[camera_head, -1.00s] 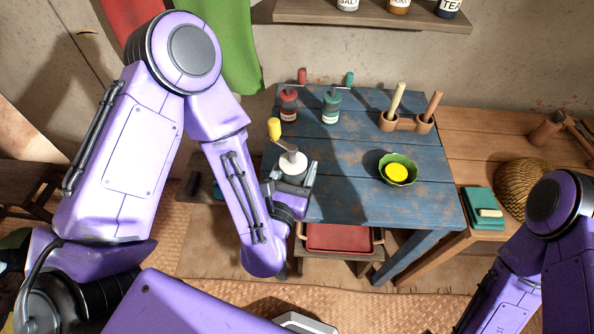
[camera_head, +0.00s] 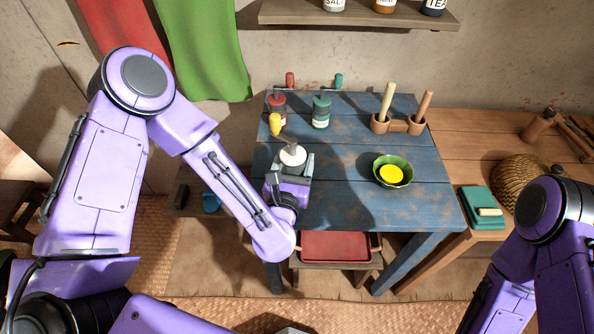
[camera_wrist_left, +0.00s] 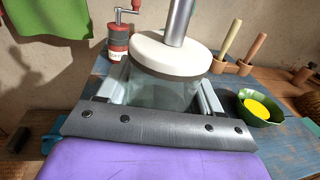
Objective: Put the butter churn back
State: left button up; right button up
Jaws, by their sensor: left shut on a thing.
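The butter churn (camera_head: 292,155) has a white lid, a grey metal post and a yellow crank knob. Its clear glass jar (camera_wrist_left: 165,92) shows in the left wrist view under the white lid (camera_wrist_left: 172,55). My left gripper (camera_head: 290,178) is shut around the jar, with a finger on either side. The churn looks roughly upright over the left part of the blue table (camera_head: 345,200). I cannot tell whether its base touches the tabletop, as the gripper hides it. My right gripper is out of view; only part of the right arm shows at the lower right.
A red crank grinder (camera_head: 277,108) and a teal one (camera_head: 321,112) stand behind the churn. The front middle of the tabletop is bare. A red tray (camera_head: 335,246) sits below.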

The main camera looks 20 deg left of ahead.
pick_arm(q)
jog(key=w+f, duration=0.3)
jog(key=shift+a+f+p, duration=0.1)
jog(key=shift+f+p, duration=0.1)
jog(key=shift+p, duration=0.15)
notch_tip(320, 180, down, 3)
jog(key=shift+f+p, duration=0.15)
jog(key=shift+p, duration=0.55)
jog(key=shift+f, duration=0.15)
jog(key=shift+f+b, duration=0.15)
jog(key=shift+b, duration=0.25)
jog(key=o, duration=1.1)
jog(key=shift+o, duration=0.2)
